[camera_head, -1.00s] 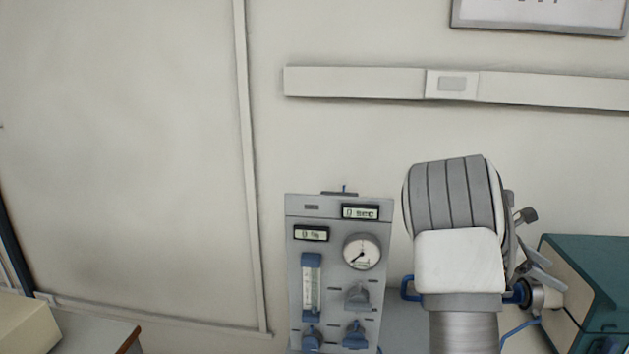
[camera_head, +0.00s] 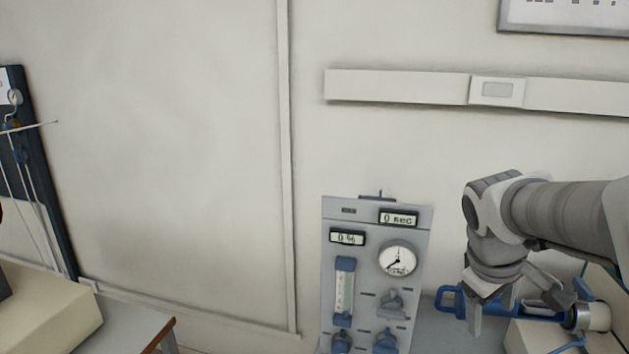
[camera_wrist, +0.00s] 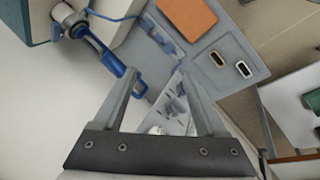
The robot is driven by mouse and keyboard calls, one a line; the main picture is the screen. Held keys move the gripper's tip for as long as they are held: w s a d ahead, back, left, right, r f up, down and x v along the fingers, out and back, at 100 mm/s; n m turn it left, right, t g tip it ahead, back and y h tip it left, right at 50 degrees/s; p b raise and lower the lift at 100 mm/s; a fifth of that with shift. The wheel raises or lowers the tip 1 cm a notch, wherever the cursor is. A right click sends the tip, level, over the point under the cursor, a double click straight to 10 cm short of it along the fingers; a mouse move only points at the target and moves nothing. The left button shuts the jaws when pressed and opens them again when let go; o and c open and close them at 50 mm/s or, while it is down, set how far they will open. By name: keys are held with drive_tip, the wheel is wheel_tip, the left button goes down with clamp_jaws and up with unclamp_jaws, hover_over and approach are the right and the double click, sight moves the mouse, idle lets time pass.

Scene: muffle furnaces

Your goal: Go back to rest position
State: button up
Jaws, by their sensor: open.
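My gripper (camera_head: 490,308) is at the lower right in the head view, pointing down, to the right of the grey control panel (camera_head: 341,212). In the wrist view my gripper (camera_wrist: 160,85) shows two grey fingers spread apart with nothing held between them. A blue-handled tool (camera_head: 542,310) with a metal round end lies beyond and beside the fingers. It also shows in the wrist view (camera_wrist: 105,52) to the left of the fingers. I cannot tell how far the fingers are from it.
The control panel carries a dial (camera_head: 397,259) and two small displays. A cream box (camera_head: 40,310) stands on a grey table at the lower left. A white rail (camera_head: 400,87) runs along the wall. The wall area left of the panel is clear.

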drive_tip(key=s+a+m+t+y, duration=0.1)
drive_tip(key=s+a+m+y, duration=0.1)
drive_tip(key=s+a, duration=0.3)
drive_tip(key=s+a+m+t+y, duration=0.1)
drive_tip(key=s+a, duration=0.3)
drive_tip(key=a, duration=0.6)
drive_tip(key=shift+s+a+m+t+y, duration=0.15)
drive_tip(key=shift+s+m+t+y, duration=0.25)
drive_tip(key=shift+m+y, duration=0.1)
